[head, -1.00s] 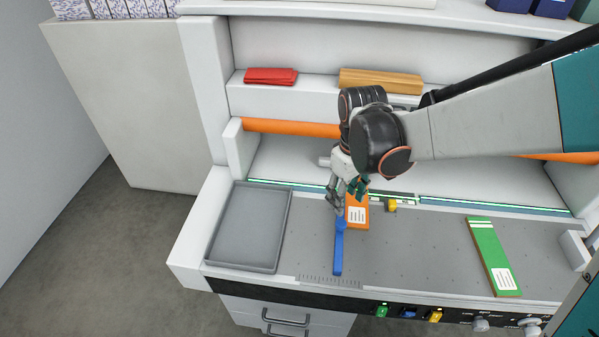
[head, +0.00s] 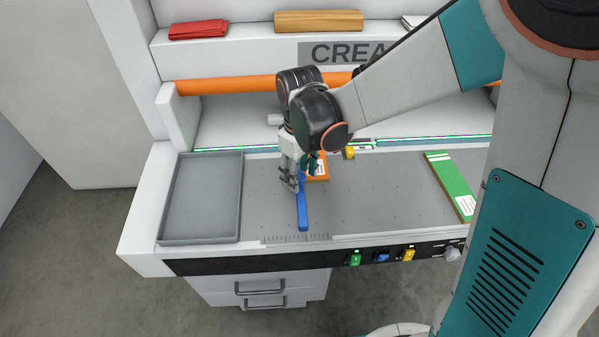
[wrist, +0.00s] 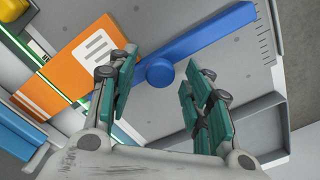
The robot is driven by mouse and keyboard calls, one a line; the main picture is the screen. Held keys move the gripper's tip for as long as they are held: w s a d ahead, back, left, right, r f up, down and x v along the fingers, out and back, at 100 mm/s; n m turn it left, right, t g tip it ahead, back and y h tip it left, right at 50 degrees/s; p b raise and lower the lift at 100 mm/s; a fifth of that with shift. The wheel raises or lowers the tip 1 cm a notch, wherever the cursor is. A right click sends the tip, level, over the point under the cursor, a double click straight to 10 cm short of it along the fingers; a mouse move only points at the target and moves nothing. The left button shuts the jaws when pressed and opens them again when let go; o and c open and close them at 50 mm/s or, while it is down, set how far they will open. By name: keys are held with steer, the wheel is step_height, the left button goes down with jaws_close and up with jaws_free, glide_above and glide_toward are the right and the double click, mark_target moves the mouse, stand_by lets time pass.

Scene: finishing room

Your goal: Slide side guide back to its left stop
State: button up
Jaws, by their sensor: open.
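In the wrist view the blue bar (wrist: 208,40) runs to the upper right, with the knob (wrist: 159,73) between my fingertips. My gripper (head: 296,182) is open at the guide's far end and hides the knob in the head view. I cannot tell whether the fingers touch the knob. The left stop is not distinguishable.
An orange labelled booklet (head: 319,168) lies against the guide's right side, partly behind my gripper. A grey tray (head: 240,200) stands left of the guide, with bare bed between them. A green booklet (head: 450,185) lies at the right. A ruler scale (head: 280,239) marks the front edge.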

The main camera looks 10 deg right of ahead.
steer(key=shift+c, duration=0.2)
jaws_close()
glide_above(259, 193)
steer(key=shift+o, duration=0.2)
jaws_free()
steer(key=shift+a, duration=0.2)
steer(key=shift+d, duration=0.1)
step_height(259, 193, up, 8)
steer(key=shift+f, duration=0.2)
